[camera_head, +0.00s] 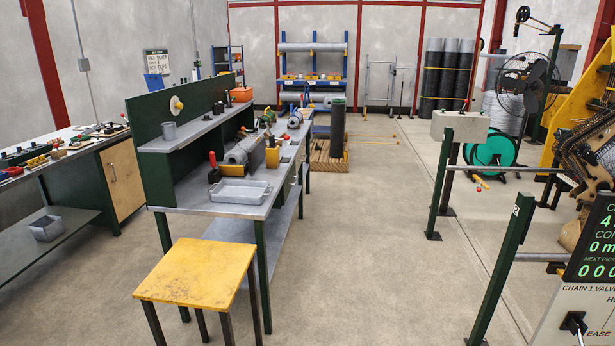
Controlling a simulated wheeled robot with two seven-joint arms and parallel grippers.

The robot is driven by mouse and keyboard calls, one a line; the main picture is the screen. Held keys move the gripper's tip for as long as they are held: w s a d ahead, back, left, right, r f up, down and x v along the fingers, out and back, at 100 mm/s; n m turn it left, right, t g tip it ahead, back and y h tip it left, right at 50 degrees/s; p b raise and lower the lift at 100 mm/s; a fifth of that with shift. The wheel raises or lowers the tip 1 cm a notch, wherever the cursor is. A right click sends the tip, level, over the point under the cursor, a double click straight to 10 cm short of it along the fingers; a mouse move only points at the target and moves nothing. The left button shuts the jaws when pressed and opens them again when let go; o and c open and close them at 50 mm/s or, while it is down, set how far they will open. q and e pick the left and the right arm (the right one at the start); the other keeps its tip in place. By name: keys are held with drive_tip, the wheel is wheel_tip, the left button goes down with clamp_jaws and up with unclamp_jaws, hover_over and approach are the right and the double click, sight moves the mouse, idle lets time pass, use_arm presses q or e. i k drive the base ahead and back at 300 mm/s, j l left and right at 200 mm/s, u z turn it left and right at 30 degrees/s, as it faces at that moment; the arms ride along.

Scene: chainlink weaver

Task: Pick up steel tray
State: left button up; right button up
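A light grey steel tray (240,191) sits near the front end of the long workbench (258,210). It is shallow and rectangular, with a raised rim, and it looks empty. Neither of my grippers shows in the head view.
A yellow-topped stool (196,271) stands in front of the bench's near end. Behind the tray are a roll of wire mesh (243,149) and a red-knobbed tool (213,168). A second bench (90,150) stands at left. The floor (370,260) right of the workbench is clear, up to green posts (503,265).

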sight(240, 191)
drive_tip(key=i+z, duration=0.3)
drive_tip(key=i, duration=1.35)
